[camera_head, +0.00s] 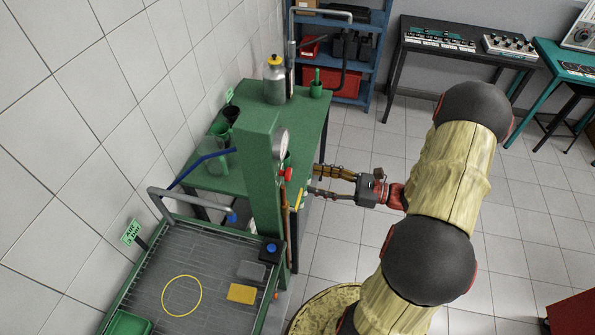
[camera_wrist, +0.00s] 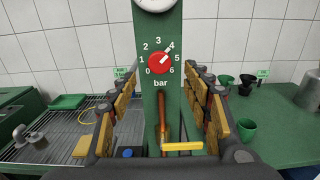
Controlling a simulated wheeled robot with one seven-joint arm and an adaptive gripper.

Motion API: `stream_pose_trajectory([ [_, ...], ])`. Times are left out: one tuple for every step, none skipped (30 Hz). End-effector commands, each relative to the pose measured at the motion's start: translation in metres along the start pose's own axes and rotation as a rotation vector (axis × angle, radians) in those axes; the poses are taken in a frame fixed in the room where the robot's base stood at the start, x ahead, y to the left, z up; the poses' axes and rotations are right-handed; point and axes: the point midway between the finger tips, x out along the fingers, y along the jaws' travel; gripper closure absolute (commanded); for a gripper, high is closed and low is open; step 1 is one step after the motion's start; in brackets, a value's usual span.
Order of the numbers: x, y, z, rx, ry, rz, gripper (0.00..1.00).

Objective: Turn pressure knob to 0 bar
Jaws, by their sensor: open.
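The red pressure knob (camera_wrist: 160,64) is on the front of a green post (camera_wrist: 175,35), inside a printed scale from 0 to 6 bar. Its white pointer is turned to the upper right, at about 4. In the head view the knob (camera_head: 286,174) shows as a small red spot on the post's right side. My gripper (camera_head: 314,180) is open and empty, a little to the right of the knob. In the wrist view its fingers stand on either side of the post, with the knob centred between them and not touched.
A gauge (camera_head: 281,143) sits above the knob. A yellow-handled lever (camera_wrist: 183,146) is below it. A grated tray (camera_head: 215,262) lies beside the post; a green bench (camera_head: 308,120) with a bottle (camera_head: 274,82) and cups is on the other side. Open floor lies right of the bench.

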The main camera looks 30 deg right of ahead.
Motion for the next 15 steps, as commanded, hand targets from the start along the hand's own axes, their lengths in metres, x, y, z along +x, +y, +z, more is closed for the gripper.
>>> stream_pose_trajectory([
  [0.008, 0.001, 0.001, 0.0, 0.0, 0.006, 0.51],
  [0.012, 0.001, 0.001, 0.0, 0.001, 0.006, 0.51],
  [0.018, 0.002, 0.001, 0.0, 0.001, 0.006, 0.51],
  [0.023, 0.002, 0.001, -0.001, 0.001, 0.007, 0.51],
  [0.028, 0.002, 0.001, -0.001, 0.002, 0.006, 0.51],
  [0.034, 0.002, 0.001, -0.001, 0.002, 0.007, 0.51],
  [0.038, 0.002, 0.001, -0.002, 0.003, 0.007, 0.51],
  [0.043, 0.002, 0.001, -0.001, 0.003, 0.006, 0.51],
  [0.048, 0.002, 0.0, -0.001, 0.003, 0.006, 0.51],
  [0.052, 0.002, 0.0, -0.001, 0.003, 0.006, 0.51],
  [0.055, 0.002, 0.0, -0.001, 0.003, 0.006, 0.51],
  [0.059, 0.002, 0.0, -0.001, 0.003, 0.006, 0.51],
  [0.061, 0.002, 0.0, -0.001, 0.003, 0.005, 0.51],
  [0.064, 0.002, 0.0, -0.001, 0.003, 0.005, 0.51],
  [0.066, 0.002, 0.0, -0.001, 0.003, 0.004, 0.51],
])
